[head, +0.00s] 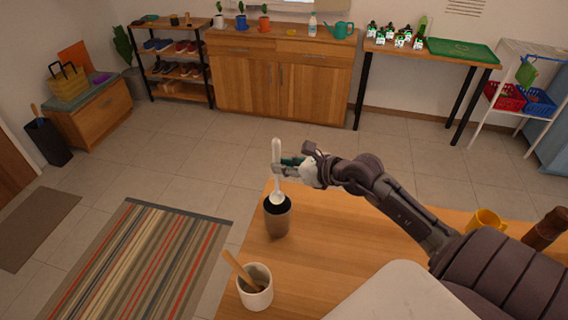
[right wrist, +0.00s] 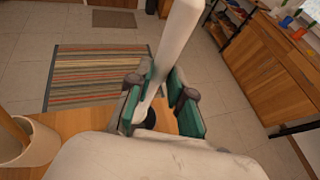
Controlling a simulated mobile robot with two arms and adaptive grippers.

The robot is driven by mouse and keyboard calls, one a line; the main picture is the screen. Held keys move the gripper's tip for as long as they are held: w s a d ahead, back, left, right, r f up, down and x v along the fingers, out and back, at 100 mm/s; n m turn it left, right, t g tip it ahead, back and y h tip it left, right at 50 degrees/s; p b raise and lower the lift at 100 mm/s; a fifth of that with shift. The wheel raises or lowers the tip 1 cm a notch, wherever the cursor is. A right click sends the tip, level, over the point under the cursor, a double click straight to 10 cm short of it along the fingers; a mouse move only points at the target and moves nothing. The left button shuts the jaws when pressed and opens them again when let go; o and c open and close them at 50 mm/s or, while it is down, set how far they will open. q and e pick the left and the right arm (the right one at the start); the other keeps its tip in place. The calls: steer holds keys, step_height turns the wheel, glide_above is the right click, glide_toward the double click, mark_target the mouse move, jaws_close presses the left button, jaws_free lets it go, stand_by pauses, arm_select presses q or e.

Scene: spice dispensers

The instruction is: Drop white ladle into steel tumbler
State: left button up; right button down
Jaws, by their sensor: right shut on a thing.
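The white ladle (head: 277,160) is upright in my right gripper (head: 284,170), its bowl end down at the mouth of the dark tumbler (head: 278,220) on the wooden table. In the head view the bowl overlaps the tumbler's rim; I cannot tell how far it is inside. In the right wrist view the ladle's handle (right wrist: 176,45) stands between the two green-padded fingers of the right gripper (right wrist: 160,105), which are shut on it. Most of the tumbler is hidden there, with only a dark bit below the fingers. My left gripper is not in view.
A white cup (head: 255,291) with a wooden utensil stands nearer on the table (head: 330,235). A yellow mug (head: 486,221) and a brown bottle-like item (head: 545,229) are at the right, beyond my arm. Table space right of the tumbler is clear.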

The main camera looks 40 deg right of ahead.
step_height(320, 180, down, 11)
steer(key=b, duration=0.7)
steer(key=shift+b, duration=0.3)
steer(key=shift+r, duration=0.1)
steer(key=c, duration=1)
jaws_free()
steer(key=shift+o, duration=0.2)
steer(key=v, duration=1.2)
